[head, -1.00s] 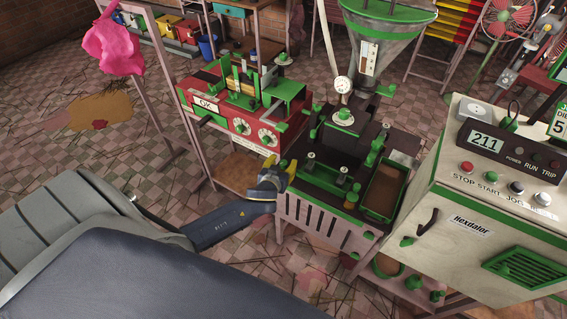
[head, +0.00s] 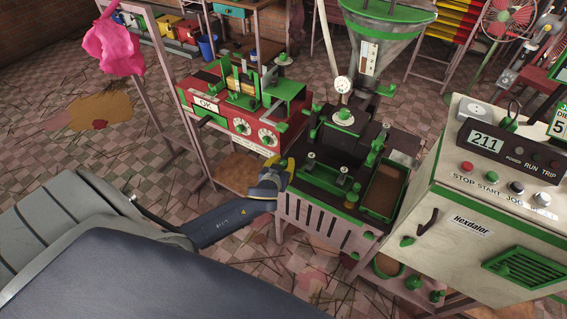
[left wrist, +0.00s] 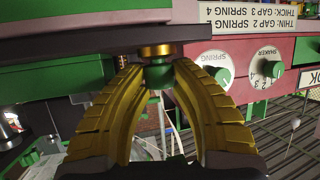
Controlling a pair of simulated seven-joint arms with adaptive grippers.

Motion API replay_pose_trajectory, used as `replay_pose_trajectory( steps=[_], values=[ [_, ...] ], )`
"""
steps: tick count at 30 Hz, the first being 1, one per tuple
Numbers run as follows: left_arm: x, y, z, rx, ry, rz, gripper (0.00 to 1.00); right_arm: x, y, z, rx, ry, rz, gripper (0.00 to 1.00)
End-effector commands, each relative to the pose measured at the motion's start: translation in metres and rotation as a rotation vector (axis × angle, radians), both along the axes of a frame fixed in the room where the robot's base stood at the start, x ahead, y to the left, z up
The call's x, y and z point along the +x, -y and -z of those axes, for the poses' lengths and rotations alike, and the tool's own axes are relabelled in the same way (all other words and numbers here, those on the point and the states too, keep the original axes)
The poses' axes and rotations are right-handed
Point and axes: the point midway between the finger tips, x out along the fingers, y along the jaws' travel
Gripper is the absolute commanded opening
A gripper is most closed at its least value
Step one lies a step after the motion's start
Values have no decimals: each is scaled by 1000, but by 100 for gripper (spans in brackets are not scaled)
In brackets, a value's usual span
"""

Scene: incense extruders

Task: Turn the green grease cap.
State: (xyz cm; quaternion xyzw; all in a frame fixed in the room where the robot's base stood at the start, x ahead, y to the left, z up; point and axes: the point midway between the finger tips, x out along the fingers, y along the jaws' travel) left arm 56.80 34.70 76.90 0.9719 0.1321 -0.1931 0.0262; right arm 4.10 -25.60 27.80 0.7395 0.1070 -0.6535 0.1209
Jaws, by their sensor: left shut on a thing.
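The green grease cap (left wrist: 158,75) shows in the left wrist view, below a brass collar (left wrist: 156,51) under the edge of the machine. My left gripper (left wrist: 160,72) has its two yellow fingers closed on the cap, one on each side. In the head view my left gripper (head: 286,168) is at the left corner of the dark extruder bench (head: 322,218), and its fingers hide the cap there. My right gripper is not in view.
The red machine (head: 225,128) with dials stands just behind my left gripper. A green-rimmed tray (head: 385,190) sits on the bench. Patterned floor lies open at the left.

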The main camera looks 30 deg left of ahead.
Motion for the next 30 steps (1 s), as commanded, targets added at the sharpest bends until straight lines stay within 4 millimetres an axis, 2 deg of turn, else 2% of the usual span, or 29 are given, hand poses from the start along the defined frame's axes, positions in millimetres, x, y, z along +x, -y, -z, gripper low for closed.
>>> replay_pose_trajectory(
  steps=[8, 14, 30],
  values=[
    [0, -1, 0, 0, 0, 14, 0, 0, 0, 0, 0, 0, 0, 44],
    [-1, -2, 1, 1, -1, 97, 0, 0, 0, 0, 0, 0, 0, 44],
    [1, -4, -1, 7, -2, 565, 0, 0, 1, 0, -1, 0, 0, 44]
  ],
)
